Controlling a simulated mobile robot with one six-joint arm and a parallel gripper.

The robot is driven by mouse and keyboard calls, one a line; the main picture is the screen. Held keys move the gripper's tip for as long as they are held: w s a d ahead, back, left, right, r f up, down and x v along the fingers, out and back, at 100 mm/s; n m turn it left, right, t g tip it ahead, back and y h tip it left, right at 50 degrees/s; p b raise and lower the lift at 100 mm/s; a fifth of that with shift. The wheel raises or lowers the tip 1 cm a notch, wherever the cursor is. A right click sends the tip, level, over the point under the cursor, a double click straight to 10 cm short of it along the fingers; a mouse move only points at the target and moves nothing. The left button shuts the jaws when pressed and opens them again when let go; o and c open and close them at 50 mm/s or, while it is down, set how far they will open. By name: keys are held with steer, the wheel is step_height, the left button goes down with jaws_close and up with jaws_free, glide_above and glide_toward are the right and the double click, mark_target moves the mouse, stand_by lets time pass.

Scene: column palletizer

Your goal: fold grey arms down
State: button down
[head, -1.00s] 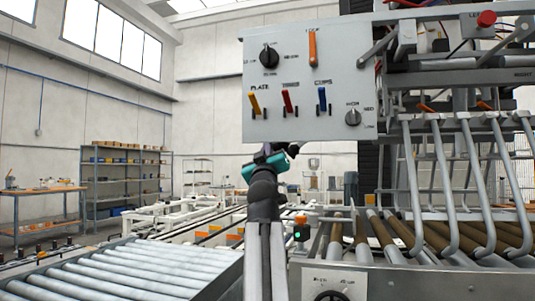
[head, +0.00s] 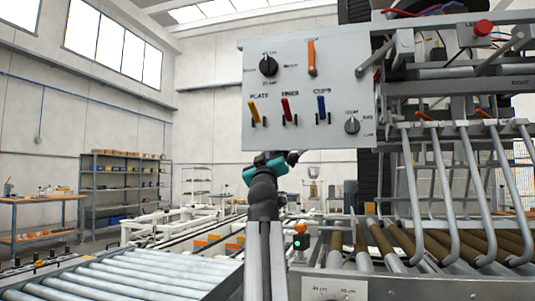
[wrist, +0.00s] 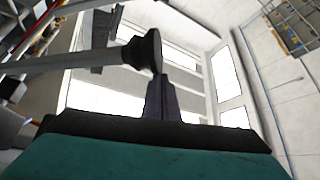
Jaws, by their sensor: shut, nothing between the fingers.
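Several grey bent arms (head: 439,190) hang from the machine frame on the right of the head view, their hooked lower ends over the brown and grey rollers. Orange pieces (head: 424,116) sit at some of their tops. My gripper (head: 294,157) is shut and empty, just below the lower edge of the grey control panel (head: 345,90) and left of the arms. In the wrist view my dark fingers (wrist: 166,98) are together, and a grey rod with a black round end (wrist: 146,52) appears close beside them. I cannot tell whether they touch.
The panel carries yellow (head: 253,112), red (head: 287,111) and blue (head: 321,108) levers, an orange lever (head: 311,58) and black (head: 268,66) and grey (head: 352,126) knobs. A roller conveyor (head: 130,275) lies at lower left. Shelves (head: 125,190) stand farther back.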

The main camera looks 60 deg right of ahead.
steer(key=shift+s+d+f+n+p, duration=0.1)
steer(key=shift+d+f+n+p, duration=0.25)
steer(key=shift+p, duration=1.45)
steer(key=shift+s+d+f+n+p, duration=0.15)
steer(key=shift+d+p, duration=0.3)
steer(key=shift+p, duration=1.3)
steer(key=n+p, duration=0.1)
steer(key=p, duration=0.4)
steer(key=shift+s+d+f+t+y, duration=0.1)
steer(key=shift+d+f+t+y, duration=0.2)
steer(key=shift+f, duration=0.05)
steer(key=f+n+p, duration=0.1)
steer(key=p, duration=0.6)
steer(key=shift+s+t+y, duration=0.3)
steer(key=shift+s, duration=0.1)
steer(key=p, duration=0.2)
steer(key=s+n+y+p, duration=0.1)
steer(key=p, duration=0.2)
steer(key=shift+a+f+t, duration=0.35)
steer(key=shift+t, duration=0.05)
